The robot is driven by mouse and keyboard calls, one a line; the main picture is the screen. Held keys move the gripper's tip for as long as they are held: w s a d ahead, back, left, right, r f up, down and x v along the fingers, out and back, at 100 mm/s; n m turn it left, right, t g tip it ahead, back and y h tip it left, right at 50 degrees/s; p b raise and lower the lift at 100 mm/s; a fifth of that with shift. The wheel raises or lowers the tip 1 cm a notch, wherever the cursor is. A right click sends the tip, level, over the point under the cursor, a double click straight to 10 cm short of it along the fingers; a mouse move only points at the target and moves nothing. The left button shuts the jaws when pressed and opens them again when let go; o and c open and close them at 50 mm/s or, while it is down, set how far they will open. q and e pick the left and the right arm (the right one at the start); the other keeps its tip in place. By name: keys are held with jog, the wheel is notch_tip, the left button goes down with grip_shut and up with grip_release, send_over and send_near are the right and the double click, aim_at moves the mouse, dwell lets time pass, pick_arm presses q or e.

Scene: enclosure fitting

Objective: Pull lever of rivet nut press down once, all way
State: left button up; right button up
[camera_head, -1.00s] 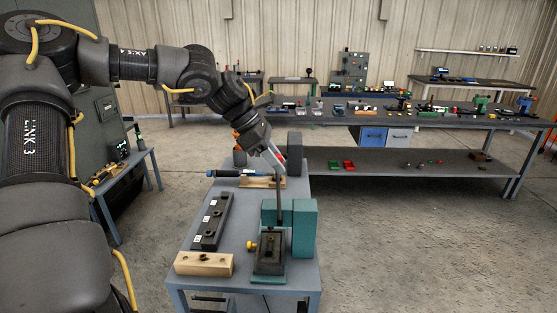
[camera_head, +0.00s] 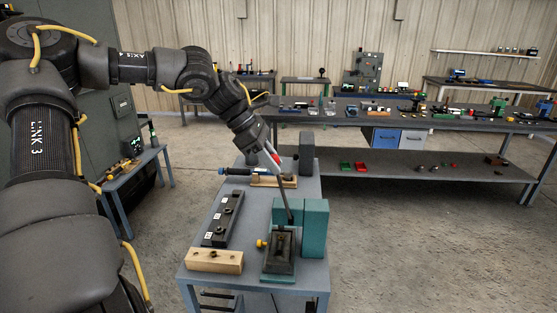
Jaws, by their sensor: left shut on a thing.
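The rivet nut press (camera_head: 314,228) is a teal block with a dark front fixture and a yellow knob, at the near right of the small grey table. Its lever (camera_head: 285,198) is a thin dark rod that rises from the press and leans up and to the left. My left gripper (camera_head: 273,157) is shut on the lever's upper end, by a red part, above and behind the press. The fingers partly hide the grip. My right gripper is not in view.
On the small table (camera_head: 240,275) lie a black block with holes (camera_head: 223,220), a wooden block (camera_head: 214,261), a blue-handled tool (camera_head: 236,171) and a dark upright block (camera_head: 306,150). A long workbench (camera_head: 440,122) with many parts stands behind. Open floor lies to the right.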

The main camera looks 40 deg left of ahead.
pick_arm(q)
jog(key=shift+s+a+f, duration=0.25)
jog(key=shift+s+a, duration=0.15)
jog(key=shift+a, duration=0.1)
jog(key=shift+s+a+f, duration=0.5)
jog(key=shift+s+a, duration=0.2)
jog(key=shift+a, duration=0.2)
jog(key=shift+s+a+f+b, duration=0.55)
jog(key=shift+s+a+f, duration=0.15)
jog(key=shift+a, duration=0.2)
